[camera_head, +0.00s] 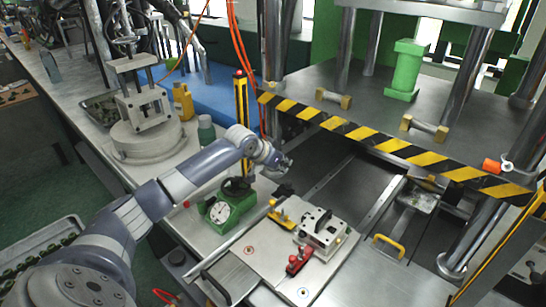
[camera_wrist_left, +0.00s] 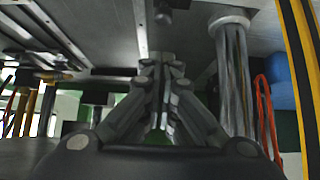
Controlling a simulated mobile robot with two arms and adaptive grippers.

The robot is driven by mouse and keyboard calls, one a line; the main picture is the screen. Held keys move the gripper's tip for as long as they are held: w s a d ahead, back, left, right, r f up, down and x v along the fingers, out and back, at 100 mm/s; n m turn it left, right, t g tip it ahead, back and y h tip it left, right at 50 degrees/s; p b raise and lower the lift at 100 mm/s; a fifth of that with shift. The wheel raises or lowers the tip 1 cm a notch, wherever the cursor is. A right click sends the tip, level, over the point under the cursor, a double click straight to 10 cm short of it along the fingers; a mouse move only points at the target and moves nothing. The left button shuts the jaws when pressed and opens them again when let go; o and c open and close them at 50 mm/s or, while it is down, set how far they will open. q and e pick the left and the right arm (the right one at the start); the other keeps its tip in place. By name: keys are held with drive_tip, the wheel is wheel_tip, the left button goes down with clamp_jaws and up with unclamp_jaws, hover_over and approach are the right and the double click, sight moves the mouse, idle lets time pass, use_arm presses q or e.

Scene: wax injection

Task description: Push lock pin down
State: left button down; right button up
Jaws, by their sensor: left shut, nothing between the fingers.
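My left gripper (camera_head: 284,166) reaches in from the left, above the rear edge of the fixture plate, in front of the striped press edge. In the left wrist view its fingers (camera_wrist_left: 163,95) are closed together with nothing between them. No part is clearly readable as the lock pin. The fixture plate (camera_head: 270,268) carries a metal mold block (camera_head: 322,232), a red clamp (camera_head: 299,261) and a yellow clamp (camera_head: 281,214). The gripper is apart from the block and clamps, behind and left of the block. My right gripper is out of view.
The press's black-and-yellow striped edge (camera_head: 350,131) runs just behind the gripper. A green dial gauge (camera_head: 228,207) stands left of the plate. A green bottle (camera_head: 206,132) and yellow bottle (camera_head: 183,101) stand on the bench. A yellow handle (camera_head: 388,243) lies right of the plate.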

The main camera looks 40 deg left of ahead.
use_arm(q)
drive_tip(key=b+v, duration=0.1)
drive_tip(key=v, duration=0.5)
drive_tip(key=shift+s+r, duration=0.2)
drive_tip(key=shift+r, duration=0.05)
idle(0.3)
